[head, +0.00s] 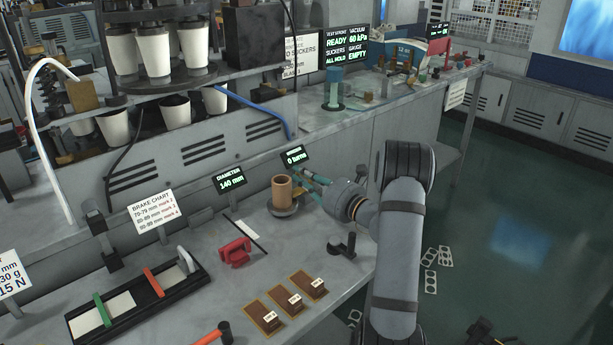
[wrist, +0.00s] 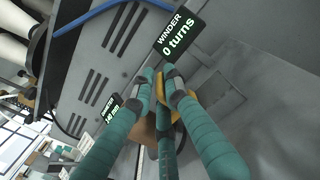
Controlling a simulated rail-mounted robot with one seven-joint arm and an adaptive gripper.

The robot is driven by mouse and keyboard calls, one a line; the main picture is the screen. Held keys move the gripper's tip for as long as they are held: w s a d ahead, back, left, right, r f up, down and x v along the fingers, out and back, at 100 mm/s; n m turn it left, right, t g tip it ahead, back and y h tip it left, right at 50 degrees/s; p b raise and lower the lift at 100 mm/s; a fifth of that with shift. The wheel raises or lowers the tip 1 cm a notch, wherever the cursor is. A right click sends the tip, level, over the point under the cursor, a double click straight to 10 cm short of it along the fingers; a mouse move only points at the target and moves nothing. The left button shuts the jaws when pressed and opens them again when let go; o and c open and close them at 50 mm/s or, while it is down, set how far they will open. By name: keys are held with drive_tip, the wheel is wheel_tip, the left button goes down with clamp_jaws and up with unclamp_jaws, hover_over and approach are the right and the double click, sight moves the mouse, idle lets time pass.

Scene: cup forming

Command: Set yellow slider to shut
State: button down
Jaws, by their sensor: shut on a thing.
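My gripper (head: 312,179) has teal fingers and sits beside a tan cylinder (head: 282,192) on the winder's round base. In the wrist view, my fingers (wrist: 165,85) are closed together around a small yellow piece (wrist: 187,100), mostly hidden by them. I cannot tell for sure that this piece is the yellow slider. A brown surface shows just below the fingers, partly covered. In the head view no yellow slider shows clearly; the black rack (head: 122,316) has a green bar (head: 104,310) and a red bar (head: 153,282).
The winder sign (head: 294,156) reads 0 turns, and the diameter sign (head: 230,180) reads 140 mm. A red block (head: 235,251), a dark stand (head: 342,246) and brown pads (head: 289,299) lie on the bench. White cups (head: 153,50) stand on a carousel behind.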

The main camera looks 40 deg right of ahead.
drive_tip(key=shift+a, duration=0.1)
drive_tip(key=c, duration=1.8)
unclamp_jaws()
drive_tip(key=shift+r, duration=0.1)
drive_tip(key=shift+c, duration=0.2)
drive_tip(key=shift+s, duration=0.1)
drive_tip(key=s, duration=0.8)
drive_tip(key=s+d, duration=0.1)
drive_tip(key=s, duration=0.3)
drive_tip(key=shift+w, duration=0.1)
drive_tip(key=w, duration=0.8)
drive_tip(key=w+a, duration=0.1)
drive_tip(key=w, duration=0.3)
drive_tip(key=shift+d, duration=0.1)
